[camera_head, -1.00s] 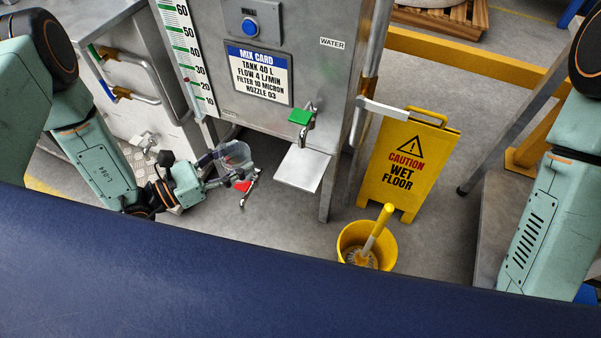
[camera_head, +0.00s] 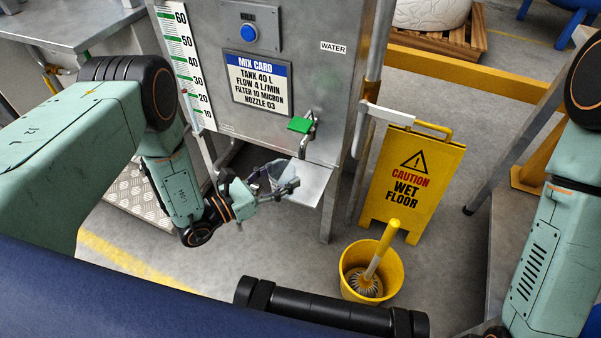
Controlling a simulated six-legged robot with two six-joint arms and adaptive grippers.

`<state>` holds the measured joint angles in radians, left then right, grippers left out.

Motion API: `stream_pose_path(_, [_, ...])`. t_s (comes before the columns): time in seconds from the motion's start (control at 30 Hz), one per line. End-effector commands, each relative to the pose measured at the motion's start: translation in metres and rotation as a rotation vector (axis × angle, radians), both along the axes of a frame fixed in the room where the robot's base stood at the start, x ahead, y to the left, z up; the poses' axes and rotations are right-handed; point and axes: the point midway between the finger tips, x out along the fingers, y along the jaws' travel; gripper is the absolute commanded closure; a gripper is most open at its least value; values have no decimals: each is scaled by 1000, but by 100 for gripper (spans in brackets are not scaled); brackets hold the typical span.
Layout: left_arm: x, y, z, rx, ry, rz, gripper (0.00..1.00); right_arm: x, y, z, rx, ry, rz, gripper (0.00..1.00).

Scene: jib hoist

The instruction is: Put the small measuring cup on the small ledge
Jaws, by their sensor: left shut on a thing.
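The small measuring cup (camera_head: 276,170) is clear and partly hidden behind the fingers of my left gripper (camera_head: 284,182). That gripper is shut on the cup and holds it in front of the tank, at the left side of the small ledge. The small ledge (camera_head: 318,184) is a bare metal plate under the tap with the green handle. The gripper and cup cover its left part in the picture. I cannot tell whether the cup touches the ledge. My right arm comes down at the right edge, and its gripper is out of view.
The tap's green handle (camera_head: 299,125) sits above the ledge on the metal tank (camera_head: 330,85). A yellow wet-floor sign (camera_head: 408,190) stands to the right. A yellow bucket (camera_head: 392,275) with a brush stands in front of it on the floor.

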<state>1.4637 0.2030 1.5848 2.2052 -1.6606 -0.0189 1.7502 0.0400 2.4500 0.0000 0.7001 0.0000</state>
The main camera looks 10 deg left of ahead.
Motion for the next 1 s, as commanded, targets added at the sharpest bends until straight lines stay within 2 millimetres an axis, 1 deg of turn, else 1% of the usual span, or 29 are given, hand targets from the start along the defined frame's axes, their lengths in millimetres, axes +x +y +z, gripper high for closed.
stream_pose_path(0.03, [4, -4, -1, 1, -1, -1, 72, 0, 0, -3, 0, 0, 0, 100])
stream_pose_path(0.27, [15, -13, 0, 0, -1, -1, 72, 0, 0, -6, 0, 0, 0, 100])
stream_pose_path(0.37, [25, -23, -1, 1, -3, -4, 72, 0, 0, -11, 0, 0, 0, 100])
stream_pose_path(0.5, [45, -41, -1, 1, -3, -4, 72, 0, 0, -21, 0, 0, 0, 100])
stream_pose_path(0.53, [42, -38, -9, 1, 1, 0, 72, 0, 0, -24, 0, 0, 0, 100])
stream_pose_path(0.6, [42, -37, -16, 1, 2, 1, 72, 0, 0, -28, 0, 0, 0, 100])
stream_pose_path(0.87, [42, -37, -15, 1, 1, 1, 72, 0, 0, -27, 0, 0, 0, 100])
stream_pose_path(1.0, [42, -37, -18, 1, 2, 1, 72, 0, 0, -27, 0, 0, 0, 100])
